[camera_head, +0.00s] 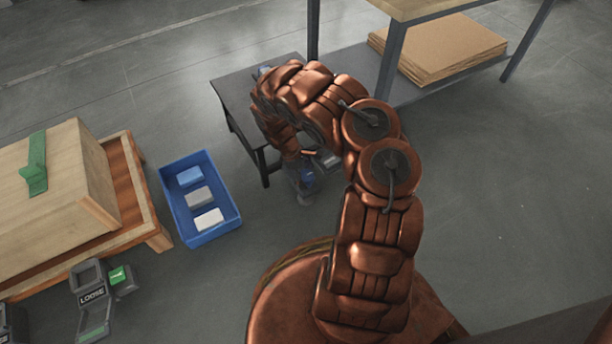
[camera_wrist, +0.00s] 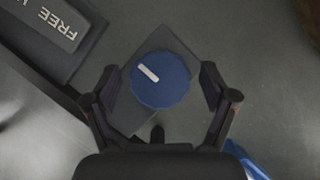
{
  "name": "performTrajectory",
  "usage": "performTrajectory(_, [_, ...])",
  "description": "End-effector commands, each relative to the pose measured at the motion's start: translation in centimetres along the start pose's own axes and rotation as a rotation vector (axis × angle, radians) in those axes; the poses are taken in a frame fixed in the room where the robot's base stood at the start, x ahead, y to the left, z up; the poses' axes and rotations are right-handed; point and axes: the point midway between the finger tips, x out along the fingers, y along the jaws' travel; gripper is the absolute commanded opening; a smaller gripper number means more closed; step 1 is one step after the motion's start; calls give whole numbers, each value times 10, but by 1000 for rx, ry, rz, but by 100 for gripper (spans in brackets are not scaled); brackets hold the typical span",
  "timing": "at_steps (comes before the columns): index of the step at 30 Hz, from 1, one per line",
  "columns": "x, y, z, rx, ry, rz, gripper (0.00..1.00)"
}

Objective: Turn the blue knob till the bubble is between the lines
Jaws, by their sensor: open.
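The blue knob (camera_wrist: 172,92), with scalloped edges and a pale pointer mark toward its upper left, sits on a dark square plate in the wrist view. My gripper (camera_wrist: 160,80) is open, with one finger on each side of the knob and a visible gap at both sides. In the head view my gripper is mostly hidden behind my arm, and a small patch of blue (camera_head: 308,179) shows below it. I see no bubble or lines in either view.
A dark panel lettered FREE (camera_wrist: 50,22) lies at the wrist view's upper left. In the head view, a blue bin (camera_head: 213,237) with several blocks stands left of my arm. A dark table (camera_head: 232,92) is behind. A grey LOOSE device (camera_head: 91,276) stands lower left. Floor at right is clear.

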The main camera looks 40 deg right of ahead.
Motion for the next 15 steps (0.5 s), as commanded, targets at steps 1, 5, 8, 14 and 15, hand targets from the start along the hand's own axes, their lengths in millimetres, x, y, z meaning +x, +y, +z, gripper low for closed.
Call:
performTrajectory(1, [0,0,0,0,0,0,84])
performTrajectory(5, [0,0,0,0,0,0,72])
performTrajectory(8, [0,0,0,0,0,0,61])
performTrajectory(14, [0,0,0,0,0,0,41])
performTrajectory(15, [0,0,0,0,0,0,36])
